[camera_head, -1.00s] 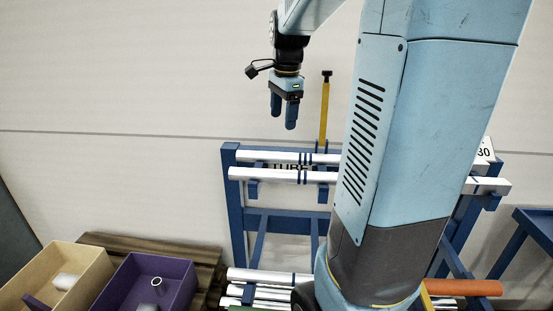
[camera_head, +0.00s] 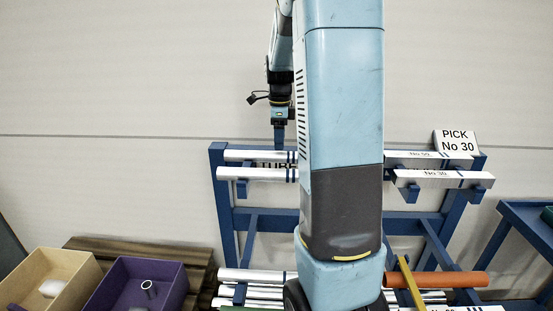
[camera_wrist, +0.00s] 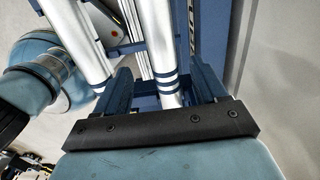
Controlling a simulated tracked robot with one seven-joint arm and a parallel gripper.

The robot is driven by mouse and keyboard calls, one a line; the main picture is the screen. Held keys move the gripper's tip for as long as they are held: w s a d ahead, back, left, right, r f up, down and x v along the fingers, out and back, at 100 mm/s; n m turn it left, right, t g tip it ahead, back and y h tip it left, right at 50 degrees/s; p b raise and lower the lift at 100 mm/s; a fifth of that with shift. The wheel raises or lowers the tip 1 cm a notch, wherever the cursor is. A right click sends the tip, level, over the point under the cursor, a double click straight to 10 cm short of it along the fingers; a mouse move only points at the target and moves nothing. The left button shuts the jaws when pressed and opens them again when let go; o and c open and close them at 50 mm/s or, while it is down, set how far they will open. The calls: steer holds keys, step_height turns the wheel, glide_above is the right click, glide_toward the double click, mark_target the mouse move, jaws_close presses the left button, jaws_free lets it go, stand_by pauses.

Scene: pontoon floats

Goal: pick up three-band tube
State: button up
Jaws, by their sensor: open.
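A silvery tube with blue bands, which look like three, runs between my gripper's fingers in the wrist view (camera_wrist: 155,35). In the head view it appears to be the rear upper tube (camera_head: 245,155) on the blue rack. My gripper (camera_head: 279,148) points down over the rack, open, its dark fingers (camera_wrist: 163,88) on either side of that tube near the bands. Whether they touch it cannot be told. A second banded tube (camera_wrist: 75,35) lies left of the left finger; it appears to be the front upper tube (camera_head: 245,174). My arm hides the tubes' right parts.
The blue rack (camera_head: 222,200) holds more tubes at right (camera_head: 430,179) beside a "PICK No 30" sign (camera_head: 456,141), and lower tubes including an orange one (camera_head: 440,280). A tan bin (camera_head: 45,270) and purple bin (camera_head: 185,290) stand at left.

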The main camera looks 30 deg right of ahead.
mark_target(279, 153)
steer(key=shift+w+f, duration=0.15)
steer(key=shift+f, duration=1.45)
steer(key=shift+w+f, duration=0.1)
steer(key=shift+f, duration=1.45)
jaws_close()
